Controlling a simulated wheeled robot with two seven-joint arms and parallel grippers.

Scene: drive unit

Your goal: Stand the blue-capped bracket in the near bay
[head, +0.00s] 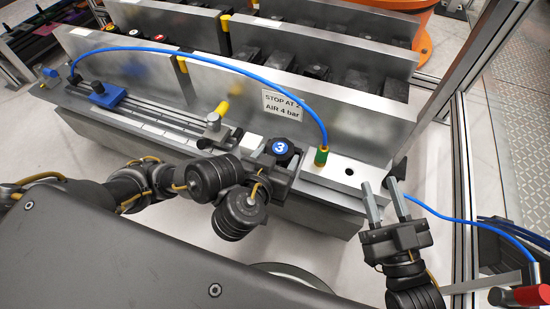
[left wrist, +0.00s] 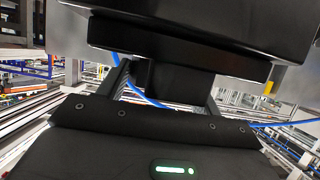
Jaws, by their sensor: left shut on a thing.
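The blue-capped bracket (head: 281,148), a dark block with a round blue cap marked 3, is above the front ledge in the head view. My left gripper (head: 268,165) is shut on it. In the left wrist view a dark block (left wrist: 175,80) fills the space between the fingers; its cap does not show. My right gripper (head: 386,198) is open and empty, right of the ledge end. Behind the front metal panel (head: 225,95) is a row of bays with dark brackets; I cannot tell which is the near bay, and the panel hides its floor.
A sign (head: 282,105) hangs on the panel. A metal frame post (head: 460,150) stands at right.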

